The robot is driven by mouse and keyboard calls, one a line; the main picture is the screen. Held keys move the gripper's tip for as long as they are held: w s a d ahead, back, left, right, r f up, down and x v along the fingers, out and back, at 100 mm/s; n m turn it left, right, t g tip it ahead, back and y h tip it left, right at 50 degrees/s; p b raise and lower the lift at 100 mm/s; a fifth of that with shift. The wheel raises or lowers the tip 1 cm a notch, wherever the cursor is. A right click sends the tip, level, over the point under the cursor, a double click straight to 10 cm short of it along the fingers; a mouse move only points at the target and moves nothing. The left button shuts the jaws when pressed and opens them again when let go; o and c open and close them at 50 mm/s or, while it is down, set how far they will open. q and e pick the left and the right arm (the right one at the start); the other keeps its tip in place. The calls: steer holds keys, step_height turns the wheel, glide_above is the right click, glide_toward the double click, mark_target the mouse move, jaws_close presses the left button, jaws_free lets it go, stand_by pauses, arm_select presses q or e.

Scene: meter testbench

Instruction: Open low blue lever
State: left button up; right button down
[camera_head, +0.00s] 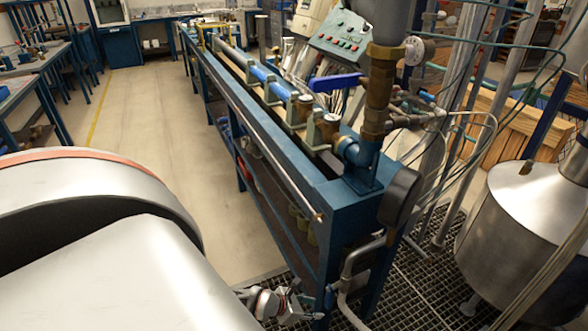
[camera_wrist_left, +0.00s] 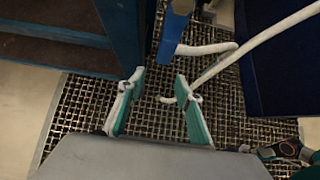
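The low blue lever (camera_wrist_left: 174,32) shows at the top centre of the left wrist view, beside a white pipe. In the head view a small blue piece, which looks like this lever (camera_head: 329,300), sits low by the bench's near leg. My left gripper (camera_head: 304,304) is low at the bench's near end, to the left of that piece. In the wrist view the left gripper (camera_wrist_left: 159,76) is open, with green-padded fingers apart and nothing between them. The lever lies just beyond the fingertips and does not appear to be touched. My right gripper does not show clearly.
A metal tank (camera_head: 515,225) stands right on the floor grating (camera_head: 420,290). The pale aisle (camera_head: 150,110) is clear.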

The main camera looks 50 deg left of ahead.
arm_select(q)
steer(key=s+a, duration=0.2)
steer(key=s, duration=0.4)
steer(key=shift+s, duration=0.35)
steer(key=s+d+r+n, duration=0.1)
steer(key=d+r+n, duration=0.4)
steer(key=n, duration=0.6)
steer(key=s+d+r+n+t, duration=0.1)
steer(key=d+r+n, duration=0.5)
steer(key=n, duration=0.6)
steer(key=s+d+r+n+t, duration=0.1)
steer(key=d+r+n, duration=0.5)
steer(key=n, duration=0.6)
steer(key=shift+s+d+r, duration=0.15)
steer(key=shift+s+d, duration=0.45)
steer(key=shift+d, duration=0.35)
